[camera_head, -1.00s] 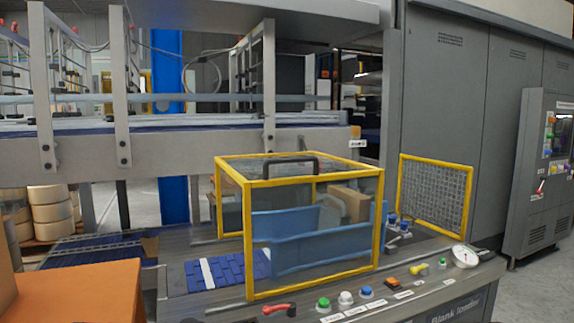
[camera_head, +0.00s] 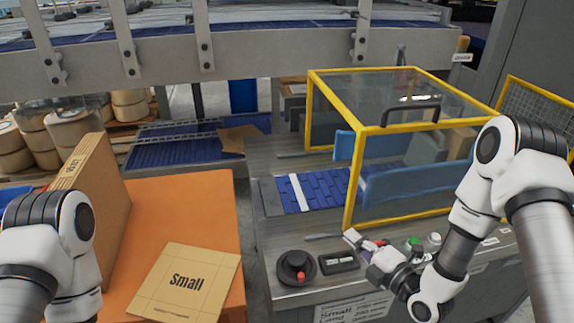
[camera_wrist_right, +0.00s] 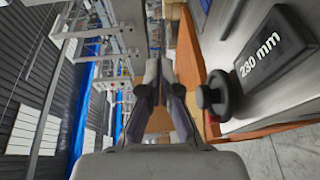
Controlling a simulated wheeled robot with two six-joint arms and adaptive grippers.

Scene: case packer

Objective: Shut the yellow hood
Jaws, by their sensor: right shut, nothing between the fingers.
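The yellow hood (camera_head: 412,217) is a yellow-framed box with clear panels over blue guides on the grey machine top. Its dark handle (camera_head: 410,108) is on the upper front edge. Its lower front edge appears down near the machine top; I cannot tell whether it is fully seated. My right gripper (camera_head: 352,238) is shut and empty, near the hood's lower front left corner and well below the handle. Contact cannot be judged. The right wrist view shows its fingers (camera_wrist_right: 157,75) together, without the hood. My left arm is at the lower left; its gripper is out of view.
A black knob (camera_head: 296,268) and a small display (camera_head: 339,262) sit on the machine's front edge. The display reads 230 mm in the right wrist view (camera_wrist_right: 268,58). An orange table (camera_head: 205,215) bears cardboard marked Small (camera_head: 185,282). A mesh yellow guard (camera_head: 535,115) stands at right.

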